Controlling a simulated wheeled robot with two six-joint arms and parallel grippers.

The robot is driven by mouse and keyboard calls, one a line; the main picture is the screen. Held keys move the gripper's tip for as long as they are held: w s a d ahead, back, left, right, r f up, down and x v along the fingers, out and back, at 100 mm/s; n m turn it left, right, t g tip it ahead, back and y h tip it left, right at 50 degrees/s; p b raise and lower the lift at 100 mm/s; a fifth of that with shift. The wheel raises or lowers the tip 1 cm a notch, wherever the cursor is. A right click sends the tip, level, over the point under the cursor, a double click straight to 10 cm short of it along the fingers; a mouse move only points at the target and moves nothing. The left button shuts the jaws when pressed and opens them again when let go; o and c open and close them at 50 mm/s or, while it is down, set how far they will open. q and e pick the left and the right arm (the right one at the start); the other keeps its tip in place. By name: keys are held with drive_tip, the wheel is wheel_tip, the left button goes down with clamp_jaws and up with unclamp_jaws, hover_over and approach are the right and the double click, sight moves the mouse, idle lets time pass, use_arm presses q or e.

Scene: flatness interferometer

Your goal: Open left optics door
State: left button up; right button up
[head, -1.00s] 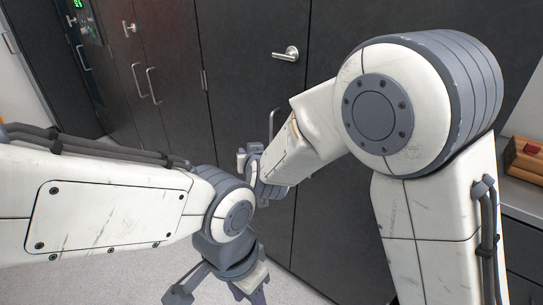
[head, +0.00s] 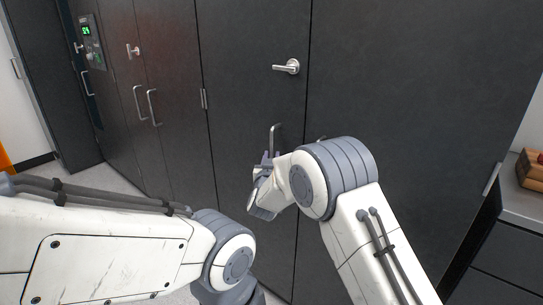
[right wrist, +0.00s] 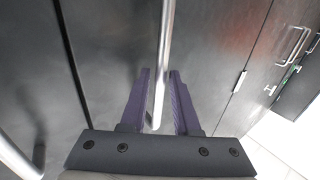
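The left door (head: 240,120) of a dark double-door pair is shut. It has a silver lever (head: 287,67) high up and a vertical bar handle (head: 274,134) below, near its right edge. My right gripper (head: 264,160) is at the lower part of this bar. In the right wrist view the bar (right wrist: 164,50) runs between the two purple fingers of my right gripper (right wrist: 158,100), which are open with a gap on each side. I cannot tell whether they touch it. My left gripper is below the head view; only its arm shows.
The right-hand door (head: 420,90) is shut beside it, its handle mostly hidden by my right arm. A narrower cabinet with two bar handles (head: 152,107) and a panel with a green display (head: 86,30) stand left. A grey counter (head: 520,205) is at right.

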drive_tip(key=shift+w, duration=0.75)
clamp_jaws()
idle(0.9)
